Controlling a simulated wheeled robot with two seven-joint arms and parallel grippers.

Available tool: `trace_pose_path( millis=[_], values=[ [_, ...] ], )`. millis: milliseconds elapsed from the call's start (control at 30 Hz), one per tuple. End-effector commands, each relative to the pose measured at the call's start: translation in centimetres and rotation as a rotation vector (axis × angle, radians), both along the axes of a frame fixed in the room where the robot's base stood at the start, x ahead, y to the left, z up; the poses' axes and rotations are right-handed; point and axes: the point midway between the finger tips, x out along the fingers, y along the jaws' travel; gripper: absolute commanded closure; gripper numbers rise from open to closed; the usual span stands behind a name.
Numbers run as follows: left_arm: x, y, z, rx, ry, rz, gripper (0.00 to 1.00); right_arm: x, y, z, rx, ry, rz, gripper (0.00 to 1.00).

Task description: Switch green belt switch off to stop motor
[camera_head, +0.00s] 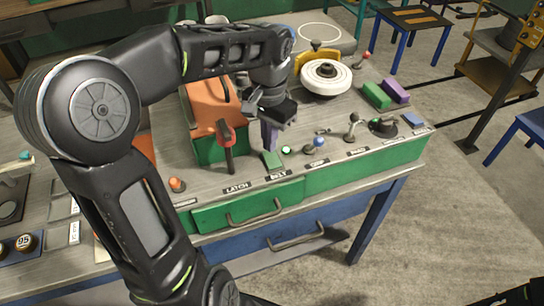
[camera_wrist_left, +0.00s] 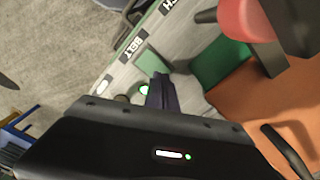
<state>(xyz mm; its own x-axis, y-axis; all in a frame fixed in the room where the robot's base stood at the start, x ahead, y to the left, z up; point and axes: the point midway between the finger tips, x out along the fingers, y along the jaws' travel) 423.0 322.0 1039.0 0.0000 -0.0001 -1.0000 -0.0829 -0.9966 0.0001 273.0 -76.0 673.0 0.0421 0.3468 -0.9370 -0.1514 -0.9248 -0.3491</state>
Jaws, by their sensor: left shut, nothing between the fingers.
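The green belt switch (camera_head: 272,159) is a small green paddle behind the BELT label on the bench's front strip. It also shows in the left wrist view (camera_wrist_left: 152,60), beside my fingertips. A small lamp (camera_head: 286,150) just right of the switch glows green; it also shows in the left wrist view (camera_wrist_left: 144,90). My left gripper (camera_head: 269,145) is shut and empty, pointing down right behind the switch. I cannot tell whether the fingertips (camera_wrist_left: 162,88) touch it. My right gripper is not in view.
A red-handled latch lever (camera_head: 226,145) stands close left of the gripper, before an orange-and-green box (camera_head: 205,110). An orange button (camera_head: 177,184) is farther left. To the right are a small metal lever (camera_head: 351,126) and a round white disc (camera_head: 326,77).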

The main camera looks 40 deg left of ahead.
Motion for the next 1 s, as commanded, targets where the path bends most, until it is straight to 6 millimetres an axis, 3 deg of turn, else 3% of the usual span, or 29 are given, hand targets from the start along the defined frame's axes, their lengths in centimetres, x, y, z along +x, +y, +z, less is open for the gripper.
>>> trace_pose_path(
  millis=[1000],
  values=[
    [0.01,-0.01,-0.98,0.0,0.0,0.0,1.0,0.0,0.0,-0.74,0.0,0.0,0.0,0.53]
  ],
)
